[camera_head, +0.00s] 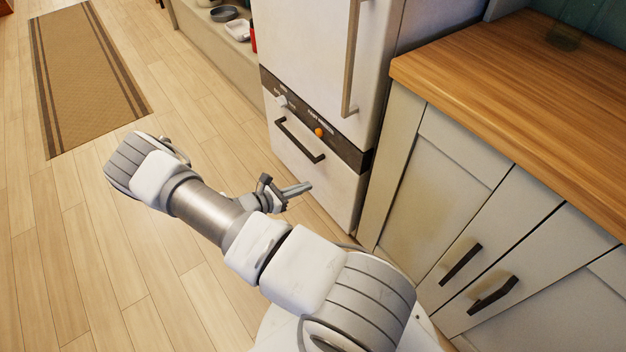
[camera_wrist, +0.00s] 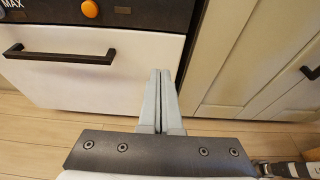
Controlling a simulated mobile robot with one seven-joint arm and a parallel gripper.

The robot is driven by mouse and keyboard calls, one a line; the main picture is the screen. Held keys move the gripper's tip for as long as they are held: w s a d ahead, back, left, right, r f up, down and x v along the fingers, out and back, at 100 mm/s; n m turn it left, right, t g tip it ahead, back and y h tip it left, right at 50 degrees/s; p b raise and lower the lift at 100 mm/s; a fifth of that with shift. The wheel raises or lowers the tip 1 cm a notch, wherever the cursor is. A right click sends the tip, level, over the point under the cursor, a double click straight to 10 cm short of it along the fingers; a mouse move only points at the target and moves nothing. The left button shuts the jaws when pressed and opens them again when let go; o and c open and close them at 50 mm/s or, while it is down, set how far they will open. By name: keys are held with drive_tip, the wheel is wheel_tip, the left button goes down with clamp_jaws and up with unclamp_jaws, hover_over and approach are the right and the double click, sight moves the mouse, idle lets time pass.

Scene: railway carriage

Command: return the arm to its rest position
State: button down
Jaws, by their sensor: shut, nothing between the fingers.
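My arm reaches out from the bottom of the head view over the floor and bends back toward the white appliance. My gripper (camera_head: 306,187) is in front of the appliance's lower drawer front, near its right side. In the wrist view my gripper (camera_wrist: 160,75) shows two grey fingers pressed together, shut with nothing between them.
The white appliance (camera_head: 310,100) has a dark handle (camera_head: 300,140) and an orange knob (camera_head: 319,132). Right of it stands a cabinet (camera_head: 440,195) with a wooden countertop (camera_head: 520,80). Open wooden floor (camera_head: 60,250) lies to the left, with a brown runner (camera_head: 85,70) farther back.

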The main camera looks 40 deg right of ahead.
drive_tip(key=shift+a+r, duration=0.1)
drive_tip(key=shift+a, duration=0.25)
drive_tip(key=s+a+r+m+y, duration=0.1)
drive_tip(key=a+r+m+y, duration=0.25)
drive_tip(key=r, duration=0.55)
drive_tip(key=s+a+r+m+g+y, duration=0.1)
drive_tip(key=a+r+m+y, duration=0.15)
drive_tip(key=r+m, duration=0.4)
drive_tip(key=s+a+r+m+y, duration=0.1)
drive_tip(key=a+r+m+y, duration=0.15)
drive_tip(key=r, duration=0.85)
drive_tip(key=s+a+r+m+t+y, duration=0.3)
drive_tip(key=s+a+r, duration=0.2)
drive_tip(key=s+r, duration=0.3)
drive_tip(key=s+a+r+m+t+y, duration=0.2)
drive_tip(key=s+a+r+t+y, duration=0.15)
drive_tip(key=s+a+r, duration=0.4)
wheel_tip(320, 180, up, 23)
drive_tip(key=w+d+p, duration=0.1)
drive_tip(key=d+p, duration=0.1)
drive_tip(key=p, duration=1.9)
drive_tip(key=shift+w+p, duration=0.2)
drive_tip(key=shift+p, duration=0.15)
